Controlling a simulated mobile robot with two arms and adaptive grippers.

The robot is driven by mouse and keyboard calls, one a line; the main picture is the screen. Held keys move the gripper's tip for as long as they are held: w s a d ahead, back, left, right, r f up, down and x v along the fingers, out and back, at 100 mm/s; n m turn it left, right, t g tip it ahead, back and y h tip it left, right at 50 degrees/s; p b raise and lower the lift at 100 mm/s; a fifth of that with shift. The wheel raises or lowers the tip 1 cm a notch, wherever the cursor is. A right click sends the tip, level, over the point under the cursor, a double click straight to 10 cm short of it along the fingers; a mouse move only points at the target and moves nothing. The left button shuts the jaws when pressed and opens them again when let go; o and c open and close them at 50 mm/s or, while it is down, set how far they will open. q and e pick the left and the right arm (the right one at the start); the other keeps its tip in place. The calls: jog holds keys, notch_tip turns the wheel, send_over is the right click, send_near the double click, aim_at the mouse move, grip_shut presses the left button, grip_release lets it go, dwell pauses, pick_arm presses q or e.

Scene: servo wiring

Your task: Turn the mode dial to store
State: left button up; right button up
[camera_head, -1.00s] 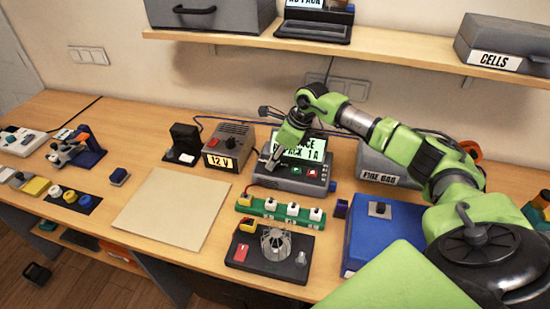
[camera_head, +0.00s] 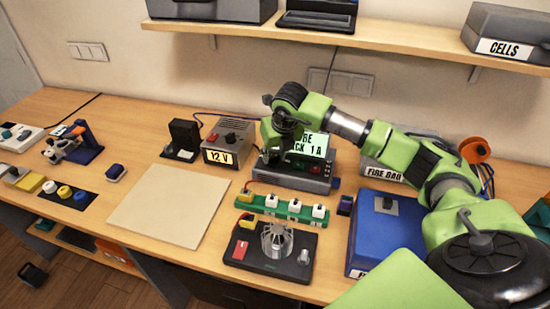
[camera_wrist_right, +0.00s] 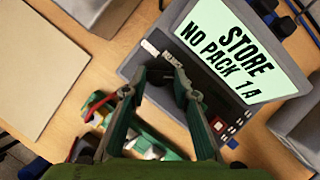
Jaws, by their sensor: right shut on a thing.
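The charger (camera_head: 292,180) is a dark grey unit with a tilted green screen (camera_head: 318,146). In the right wrist view the screen (camera_wrist_right: 240,50) reads "STORE" and "NO PACK 1A". My right gripper (camera_wrist_right: 170,70) reaches down to the left part of the charger's front panel, where its fingers close around the mode dial (camera_wrist_right: 172,60). Fingers and arm hide most of the dial, so its pointer cannot be read. In the head view the right gripper (camera_head: 268,150) partly covers the charger's left side and screen. My left gripper is not in view.
A 12 V supply (camera_head: 229,141) stands left of the charger. A green strip with white plugs (camera_head: 284,208) and a black board with a wire cage (camera_head: 272,245) lie in front. A blue case (camera_head: 385,235) stands at right. The beige mat (camera_head: 168,205) is clear.

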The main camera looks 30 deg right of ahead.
jog(key=shift+w+m+b, duration=0.1)
jog(key=shift+m+b, duration=0.2)
jog(key=shift+m, duration=0.3)
jog(key=shift+r+h, duration=0.1)
jog(key=shift+h, duration=0.2)
jog(key=o, duration=1.1)
jog(key=v, duration=1.2)
